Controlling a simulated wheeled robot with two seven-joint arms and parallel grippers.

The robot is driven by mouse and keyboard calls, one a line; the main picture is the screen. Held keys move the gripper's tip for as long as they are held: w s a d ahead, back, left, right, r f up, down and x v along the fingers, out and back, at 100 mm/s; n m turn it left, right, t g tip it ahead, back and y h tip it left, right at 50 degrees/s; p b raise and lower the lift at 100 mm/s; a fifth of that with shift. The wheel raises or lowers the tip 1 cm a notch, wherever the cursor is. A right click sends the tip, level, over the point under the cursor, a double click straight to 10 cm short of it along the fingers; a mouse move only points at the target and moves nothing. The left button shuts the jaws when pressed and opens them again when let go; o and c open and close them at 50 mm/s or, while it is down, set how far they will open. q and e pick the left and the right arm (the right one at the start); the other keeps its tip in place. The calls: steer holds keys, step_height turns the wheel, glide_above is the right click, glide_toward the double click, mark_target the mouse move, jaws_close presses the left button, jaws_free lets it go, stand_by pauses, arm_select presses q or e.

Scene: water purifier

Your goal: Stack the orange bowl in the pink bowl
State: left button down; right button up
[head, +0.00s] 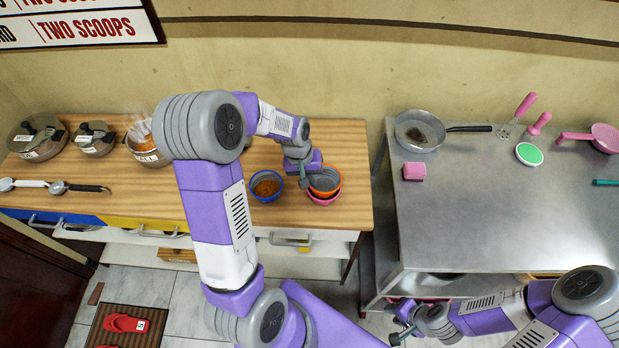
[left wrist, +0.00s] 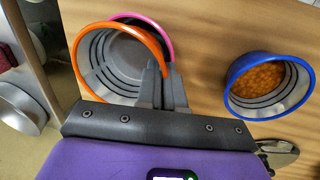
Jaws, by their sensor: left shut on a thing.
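The orange bowl (head: 326,192), grey inside with an orange rim, is at the right end of the wooden counter. My left gripper (head: 305,180) is shut on its rim; the left wrist view shows the fingers (left wrist: 162,88) pinching the rim of the orange bowl (left wrist: 105,72). The pink bowl (head: 322,202) is right under the orange bowl, mostly hidden by it. Its pink rim (left wrist: 158,30) shows just past the orange rim in the left wrist view. I cannot tell whether the orange bowl rests inside it. My right gripper (head: 401,326) is low in front of the metal table.
A blue bowl (head: 267,197) of orange-brown food stands just left of the bowls. Pots (head: 95,138) and ladles (head: 60,187) are further left. The metal table (head: 480,215) on the right holds a pan (head: 418,131), a pink block (head: 414,172) and pink-handled tools.

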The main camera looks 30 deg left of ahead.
arm_select(q)
steer(key=shift+f, duration=0.3)
steer(key=c, duration=1.3)
jaws_free()
steer(key=shift+r, duration=0.15)
steer(key=shift+r, duration=0.35)
steer(key=p+v, duration=0.3)
steer(key=v, duration=0.9)
steer(key=shift+r, duration=0.1)
